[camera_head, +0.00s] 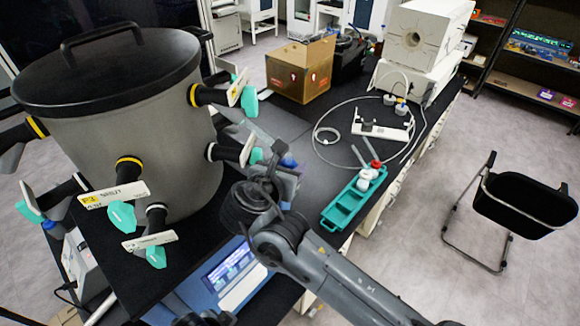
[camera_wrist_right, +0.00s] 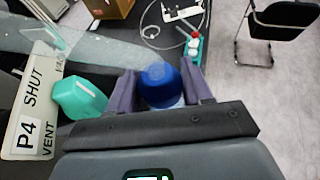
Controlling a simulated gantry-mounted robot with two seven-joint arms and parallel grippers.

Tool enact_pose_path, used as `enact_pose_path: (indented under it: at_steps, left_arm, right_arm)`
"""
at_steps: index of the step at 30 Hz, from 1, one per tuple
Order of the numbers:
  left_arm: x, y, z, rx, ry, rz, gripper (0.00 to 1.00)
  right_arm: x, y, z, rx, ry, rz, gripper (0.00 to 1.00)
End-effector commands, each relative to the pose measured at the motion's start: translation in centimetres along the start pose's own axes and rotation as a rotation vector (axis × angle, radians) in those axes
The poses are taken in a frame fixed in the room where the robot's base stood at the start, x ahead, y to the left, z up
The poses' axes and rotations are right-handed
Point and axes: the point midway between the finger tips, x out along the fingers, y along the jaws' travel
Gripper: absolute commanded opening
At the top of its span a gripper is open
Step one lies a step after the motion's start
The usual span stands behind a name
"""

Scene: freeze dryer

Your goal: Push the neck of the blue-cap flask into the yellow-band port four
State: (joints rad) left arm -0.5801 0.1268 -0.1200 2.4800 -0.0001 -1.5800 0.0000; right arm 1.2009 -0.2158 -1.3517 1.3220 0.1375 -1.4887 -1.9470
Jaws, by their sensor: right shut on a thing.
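My right gripper (camera_head: 277,170) is beside the grey drum, at the right of its ports. In the right wrist view its fingers (camera_wrist_right: 162,92) are shut on the blue-cap flask (camera_wrist_right: 160,84), seen from its cap end. A plate marked P4 (camera_wrist_right: 32,105) and a teal handle (camera_wrist_right: 80,98) lie left of the gripper in the wrist view. A yellow-band port (camera_head: 193,95) sticks out of the drum's right side; its number is not readable. My left gripper is not in view.
The black-lidded drum (camera_head: 165,125) carries several ports with plates and teal handles. A green rack (camera_head: 345,208) stands right of the gripper on the dark bench. A cardboard box (camera_head: 300,72) and coiled tubing (camera_head: 328,135) are farther back. A chair (camera_head: 525,200) stands on the floor.

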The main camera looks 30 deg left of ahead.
Motion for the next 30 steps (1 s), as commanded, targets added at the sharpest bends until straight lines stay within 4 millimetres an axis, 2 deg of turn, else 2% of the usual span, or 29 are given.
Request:
enact_pose_path:
  at_steps: [3,4,9,20,26,30]
  left_arm:
    - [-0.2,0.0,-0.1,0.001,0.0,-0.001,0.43]
    - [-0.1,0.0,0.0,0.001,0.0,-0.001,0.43]
    - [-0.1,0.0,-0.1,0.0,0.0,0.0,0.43]
    - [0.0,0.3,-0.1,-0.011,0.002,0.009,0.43]
    - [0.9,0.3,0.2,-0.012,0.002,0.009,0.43]
    - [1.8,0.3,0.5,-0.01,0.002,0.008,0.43]
  right_arm:
    - [-0.5,0.6,0.4,0.004,-0.004,0.011,0.0]
    - [-0.4,0.5,0.4,0.004,-0.004,0.011,0.54]
    - [-0.3,0.4,0.3,0.002,-0.003,0.008,0.79]
    - [-0.4,0.3,0.1,0.001,-0.001,0.005,0.79]
    - [-2.4,0.4,-0.1,0.001,-0.002,0.007,0.79]
    - [-4.8,0.4,-0.1,0.001,-0.002,0.01,0.79]
